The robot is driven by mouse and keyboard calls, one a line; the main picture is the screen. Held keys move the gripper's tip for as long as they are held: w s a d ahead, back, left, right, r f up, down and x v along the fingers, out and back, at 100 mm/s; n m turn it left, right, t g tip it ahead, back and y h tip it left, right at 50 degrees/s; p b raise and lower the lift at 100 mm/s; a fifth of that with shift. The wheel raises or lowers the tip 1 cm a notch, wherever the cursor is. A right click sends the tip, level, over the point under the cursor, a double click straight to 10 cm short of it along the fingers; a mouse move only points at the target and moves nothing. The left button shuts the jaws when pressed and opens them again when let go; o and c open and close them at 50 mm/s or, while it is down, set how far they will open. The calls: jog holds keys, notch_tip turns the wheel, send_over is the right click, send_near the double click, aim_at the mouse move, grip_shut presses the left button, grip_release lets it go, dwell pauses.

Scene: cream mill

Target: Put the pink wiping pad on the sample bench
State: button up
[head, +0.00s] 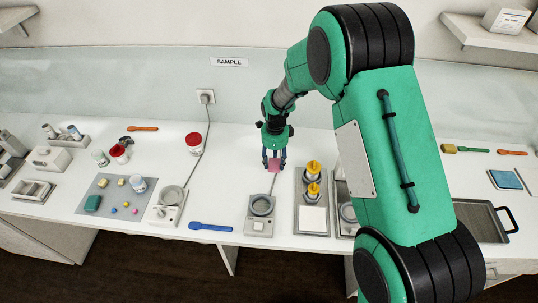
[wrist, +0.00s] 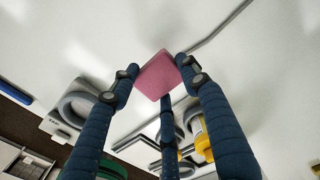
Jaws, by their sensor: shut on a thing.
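The pink wiping pad (wrist: 159,75) is held between the fingers of my gripper (wrist: 157,82) in the wrist view. The gripper is shut on it. In the head view the pad (head: 274,164) shows as a small pink patch at the fingertips of my gripper (head: 274,160). It is above the white sample bench (head: 232,170), behind a grey device with a round ring. I cannot tell whether the pad touches the bench top. A SAMPLE sign (head: 229,62) is on the wall behind the bench.
The ringed device (head: 260,215) stands in front of the gripper. Yellow-topped pieces (head: 314,168) stand close at its right. A red-and-white jar (head: 194,144), a cable (head: 208,122) and a blue spoon (head: 210,227) lie to the left. Bare bench shows between the jar and gripper.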

jog(key=w, duration=0.2)
jog(key=w+a, duration=0.1)
jog(key=w, duration=0.1)
jog(key=w+a, duration=0.1)
jog(key=w, duration=0.2)
jog(key=shift+a+f, duration=0.25)
jog(key=shift+f, duration=0.1)
jog(key=shift+f, duration=0.15)
jog(key=shift+f, duration=1.6)
jog(key=shift+f, duration=0.2)
jog(key=o, duration=0.8)
jog(key=shift+r, duration=0.15)
notch_tip(320, 180, up, 12)
